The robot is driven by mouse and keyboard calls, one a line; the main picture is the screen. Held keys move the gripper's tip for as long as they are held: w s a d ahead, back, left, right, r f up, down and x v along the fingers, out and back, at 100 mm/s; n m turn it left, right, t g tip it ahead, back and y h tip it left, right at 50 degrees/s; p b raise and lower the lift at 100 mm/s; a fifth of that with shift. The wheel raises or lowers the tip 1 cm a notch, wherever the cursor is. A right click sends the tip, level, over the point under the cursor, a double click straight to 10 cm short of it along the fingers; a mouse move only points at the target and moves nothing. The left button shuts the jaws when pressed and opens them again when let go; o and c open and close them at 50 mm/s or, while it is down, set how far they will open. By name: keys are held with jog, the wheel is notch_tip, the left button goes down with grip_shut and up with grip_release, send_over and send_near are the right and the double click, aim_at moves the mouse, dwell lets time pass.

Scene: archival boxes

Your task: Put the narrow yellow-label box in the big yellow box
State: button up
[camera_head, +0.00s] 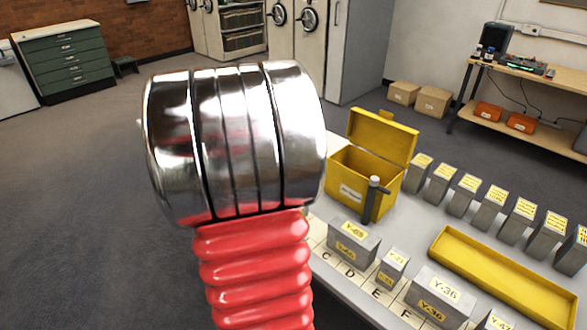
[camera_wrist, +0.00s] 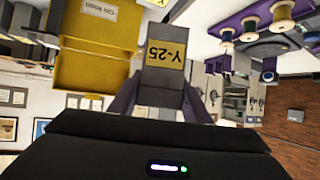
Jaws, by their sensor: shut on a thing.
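My gripper (camera_wrist: 160,95) is shut on a grey narrow box (camera_wrist: 167,55) with a yellow label reading Y-25, in the wrist view, where the picture is upside down. In the head view the gripper and this box are hidden behind my arm. The big yellow box (camera_head: 358,180) stands at the table's far left corner with its lid open. It has a white label on its front. It also shows in the wrist view (camera_wrist: 95,65), left of the held box. The held box looks apart from it in the picture; how far apart I cannot tell.
A grey post (camera_head: 371,200) rises right before the big box. Grey boxes with yellow labels stand in front, such as Y-65 (camera_head: 354,240), a narrow one (camera_head: 393,267) and Y-36 (camera_head: 443,292). More stand in a back row (camera_head: 465,193). A yellow tray (camera_head: 500,268) lies between.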

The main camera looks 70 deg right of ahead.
jog(key=w+a+f+n+t+y, duration=0.1)
jog(key=w+a+n+t, duration=0.2)
jog(key=w+a, duration=0.45)
jog(key=w+a+n+t+y, duration=0.1)
jog(key=w+a+n+t, duration=0.3)
jog(key=w, duration=0.7)
jog(key=w+a+f+n+t+y, duration=0.1)
jog(key=w+a+n+t+y, duration=0.15)
jog(key=w+a, duration=0.65)
jog(key=w+a+f+n+t+y, duration=0.1)
jog(key=w+a+n+y, duration=0.1)
jog(key=a, duration=0.9)
jog(key=w+a+f+n+t+y, duration=0.1)
jog(key=w+a+f+n+y, duration=0.1)
jog(key=a, duration=0.9)
jog(key=w+a+f+n+t+y, duration=0.1)
jog(key=w+a+n+y, duration=0.2)
jog(key=a, duration=0.9)
jog(key=w+n, duration=0.2)
jog(key=w, duration=0.1)
jog(key=shift+f+t+y, duration=0.15)
jog(key=shift+t+y, duration=0.2)
jog(key=shift+n, duration=0.25)
